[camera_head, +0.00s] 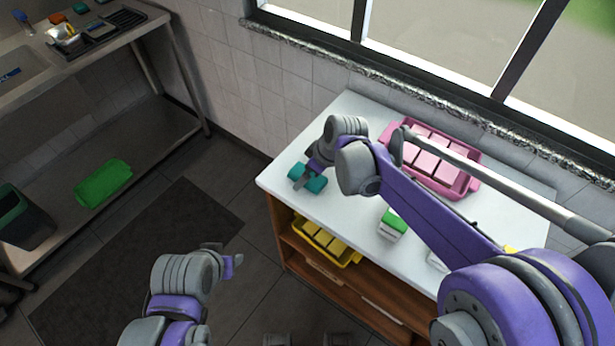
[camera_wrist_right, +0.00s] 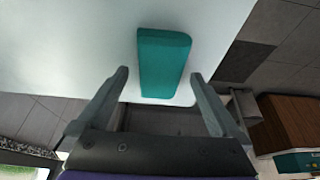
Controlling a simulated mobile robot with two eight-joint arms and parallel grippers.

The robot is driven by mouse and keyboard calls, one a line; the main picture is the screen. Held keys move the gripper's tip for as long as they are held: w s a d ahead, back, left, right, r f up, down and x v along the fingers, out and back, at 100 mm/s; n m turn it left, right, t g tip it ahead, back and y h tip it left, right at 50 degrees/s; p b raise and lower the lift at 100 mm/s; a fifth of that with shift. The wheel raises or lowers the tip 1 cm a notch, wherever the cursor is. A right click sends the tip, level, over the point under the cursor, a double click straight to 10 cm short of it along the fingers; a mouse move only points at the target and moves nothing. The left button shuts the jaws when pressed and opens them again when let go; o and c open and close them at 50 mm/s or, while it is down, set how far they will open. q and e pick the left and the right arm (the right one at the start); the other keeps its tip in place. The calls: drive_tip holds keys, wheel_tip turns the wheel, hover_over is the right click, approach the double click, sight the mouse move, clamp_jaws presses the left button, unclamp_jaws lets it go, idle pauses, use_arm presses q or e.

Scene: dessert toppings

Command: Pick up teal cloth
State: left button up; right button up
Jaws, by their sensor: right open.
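The teal cloth (camera_head: 317,185) is a folded block on the white counter top (camera_head: 340,215), near its left corner. My right gripper (camera_head: 306,180) is above it and hides its middle in the head view. In the right wrist view the teal cloth (camera_wrist_right: 164,62) lies ahead of and between the fingers of my open right gripper (camera_wrist_right: 158,76). The fingers look clear of it on both sides, and nothing is held. My left gripper (camera_head: 226,258) is over the floor, away from the counter. Its finger gap is unclear.
A pink tray (camera_head: 472,183) with pink blocks stands at the counter's back. A green-topped box (camera_head: 392,224) sits nearer the front, under my right arm. A yellow bin (camera_head: 345,259) is on the shelf below. A window sill (camera_head: 420,98) runs behind.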

drive_tip(key=shift+f, duration=0.2)
idle(0.5)
drive_tip(key=shift+c, duration=0.3)
drive_tip(key=c, duration=1.3)
wheel_tip(320, 180, up, 11)
drive_tip(key=shift+f+p, duration=0.2)
drive_tip(key=shift+p, duration=0.15)
drive_tip(key=o, duration=0.8)
drive_tip(key=c, duration=0.6)
drive_tip(key=shift+f, duration=0.1)
drive_tip(key=shift+c, duration=0.3)
